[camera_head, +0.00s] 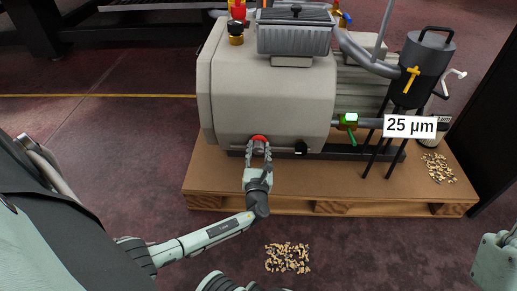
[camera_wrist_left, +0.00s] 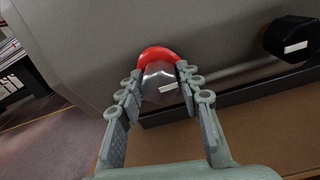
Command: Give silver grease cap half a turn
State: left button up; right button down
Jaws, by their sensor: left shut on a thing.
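The silver cap (camera_wrist_left: 160,84) sits in front of a red ring (camera_wrist_left: 157,54) low on the front of a grey pump housing. My left gripper (camera_wrist_left: 158,88) has one finger on each side of the cap and is shut on it. In the head view my left gripper (camera_head: 258,152) reaches the red ring (camera_head: 259,139) at the bottom of the housing (camera_head: 270,95), and its fingers largely hide the cap. My right gripper cannot be made out in the head view.
A black knob (camera_wrist_left: 291,39) sits to the right of the cap. The pump stands on a wooden pallet (camera_head: 330,186). A green-handled valve (camera_head: 348,119), a "25 µm" sign (camera_head: 410,126) and a dark canister (camera_head: 421,66) are at the right. Small pellets (camera_head: 288,257) lie on the floor in front.

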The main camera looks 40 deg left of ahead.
pick_arm(q)
jog(key=o, duration=1.2)
jog(key=shift+c, duration=0.2)
send_near(259, 116)
jog(key=x, duration=0.5)
